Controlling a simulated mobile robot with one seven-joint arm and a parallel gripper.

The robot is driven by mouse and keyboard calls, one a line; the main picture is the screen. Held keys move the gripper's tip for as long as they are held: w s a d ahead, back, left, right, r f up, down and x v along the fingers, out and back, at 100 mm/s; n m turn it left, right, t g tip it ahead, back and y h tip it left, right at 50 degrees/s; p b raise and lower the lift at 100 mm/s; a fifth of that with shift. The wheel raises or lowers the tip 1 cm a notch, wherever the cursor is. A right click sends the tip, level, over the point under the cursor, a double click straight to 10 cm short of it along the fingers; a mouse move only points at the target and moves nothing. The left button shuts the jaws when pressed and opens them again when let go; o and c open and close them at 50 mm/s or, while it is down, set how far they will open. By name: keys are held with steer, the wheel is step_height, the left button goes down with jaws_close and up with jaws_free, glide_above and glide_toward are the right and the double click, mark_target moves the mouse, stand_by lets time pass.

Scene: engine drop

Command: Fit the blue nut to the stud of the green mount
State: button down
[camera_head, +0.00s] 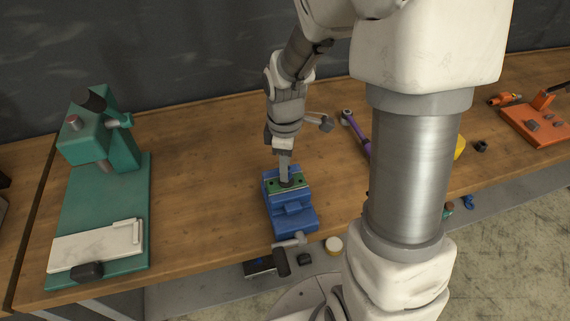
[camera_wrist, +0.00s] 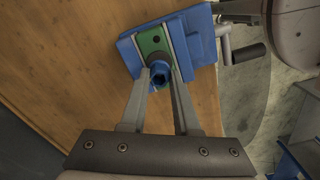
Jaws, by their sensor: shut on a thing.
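The green mount (camera_head: 301,181) is clamped in a blue vise (camera_head: 291,216) on the workbench. In the wrist view, the mount (camera_wrist: 149,41) shows a dark hole beside its middle. My gripper (camera_head: 285,180) points down at the mount. In the wrist view, its fingertips (camera_wrist: 160,80) are shut on the blue nut (camera_wrist: 160,74), which lines up over the mount's middle. The stud is hidden behind the nut and fingers. I cannot tell whether the nut is touching or around the stud.
A teal press (camera_head: 100,140) stands on the left of the bench (camera_head: 195,170). A purple-handled tool (camera_head: 356,131) lies right of the vise, partly behind my arm. An orange fixture (camera_head: 540,122) is at the far right. The vise handle (camera_head: 290,241) sticks out past the front edge.

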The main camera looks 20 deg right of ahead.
steer(key=shift+f+b, duration=0.75)
steer(key=shift+f, duration=0.35)
steer(key=c, duration=0.6)
jaws_free()
steer(key=shift+r, duration=0.1)
steer(key=shift+o, duration=0.2)
step_height(320, 180, up, 17)
steer(key=p, duration=0.1)
steer(key=shift+r, duration=0.2)
steer(key=shift+s, duration=0.1)
